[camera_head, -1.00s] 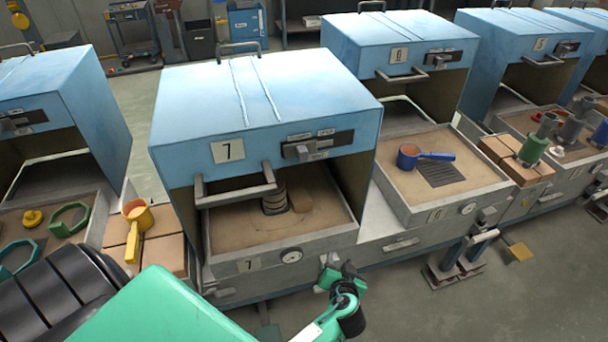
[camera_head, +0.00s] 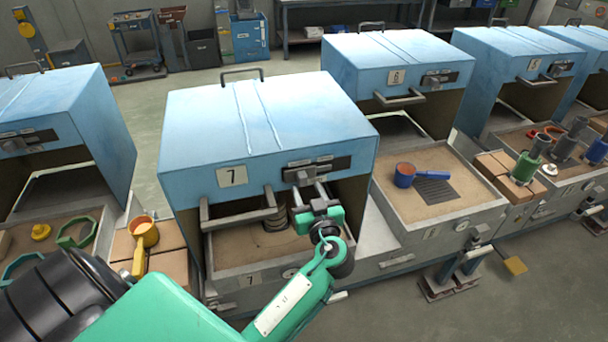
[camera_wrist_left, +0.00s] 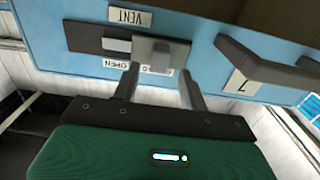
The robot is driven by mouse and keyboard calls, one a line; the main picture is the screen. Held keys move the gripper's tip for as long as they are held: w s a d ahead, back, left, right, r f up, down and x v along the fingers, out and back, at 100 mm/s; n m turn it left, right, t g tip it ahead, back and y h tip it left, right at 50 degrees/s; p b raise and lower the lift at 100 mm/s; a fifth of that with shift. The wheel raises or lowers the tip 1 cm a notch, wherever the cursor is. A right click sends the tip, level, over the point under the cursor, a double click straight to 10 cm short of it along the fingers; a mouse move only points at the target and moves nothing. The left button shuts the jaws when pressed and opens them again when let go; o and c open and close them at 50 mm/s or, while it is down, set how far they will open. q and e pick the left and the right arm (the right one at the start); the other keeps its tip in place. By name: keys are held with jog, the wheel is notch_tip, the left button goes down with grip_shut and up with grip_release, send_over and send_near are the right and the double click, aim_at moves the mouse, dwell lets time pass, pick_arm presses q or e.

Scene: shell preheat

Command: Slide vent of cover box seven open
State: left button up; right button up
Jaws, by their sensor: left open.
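Blue cover box seven (camera_head: 190,187) stands in the middle of the head view, its front handle (camera_head: 238,214) at lower left. Its grey vent knob (camera_head: 303,177) sits at the left end of a dark slide plate (camera_head: 338,164). In the left wrist view, upside down, the knob (camera_wrist_left: 160,52) stands by a partly hidden label, and the OPEN label (camera_wrist_left: 115,64) lies to its left. My left gripper (camera_head: 308,190) is open, its fingertips (camera_wrist_left: 160,70) at either side of the knob; contact cannot be told. My right gripper is not in view.
Below is a sand tray (camera_head: 240,258) with a ringed cylindrical piece (camera_head: 274,214), partly hidden. Box six (camera_head: 362,65) stands to the right, with a blue-handled ladle (camera_head: 405,174) on its tray. A yellow ladle (camera_head: 145,234) lies on bricks at left.

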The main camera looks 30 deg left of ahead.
aim_at(304, 182)
pick_arm(q)
jog(key=shift+p+x, duration=0.65)
jog(key=shift+x, duration=1.35)
grip_shut()
